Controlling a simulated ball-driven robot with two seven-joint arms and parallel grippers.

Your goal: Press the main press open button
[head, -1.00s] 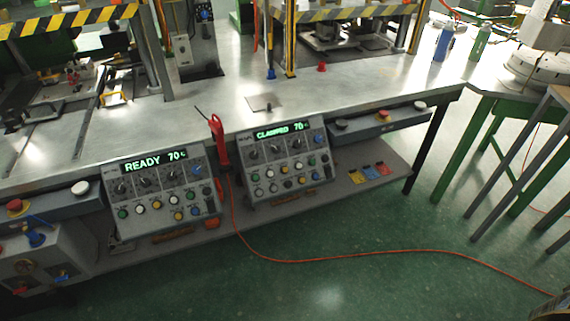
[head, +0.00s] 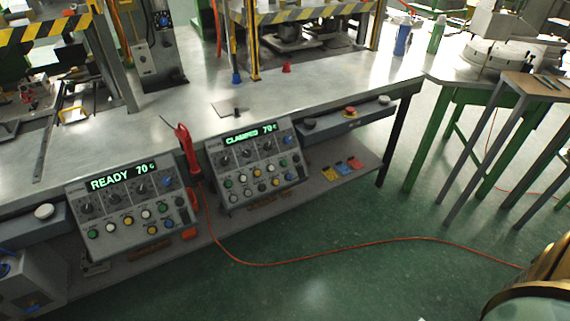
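Two grey control panels hang at the front of the metal workbench in the head view. The left panel (head: 110,203) has a green display reading READY 70. The right panel (head: 247,160) has a display reading CLAMPED 70. Each carries black knobs and rows of green, white, yellow and blue buttons. Their small labels are too blurred to read, so I cannot tell which is the main press open button. Neither of my grippers is in view.
A red handheld tool (head: 188,150) stands between the panels, its red cable (head: 330,254) running across the green floor. The workbench (head: 300,92) carries presses at the back. A side table (head: 470,88) stands at the right.

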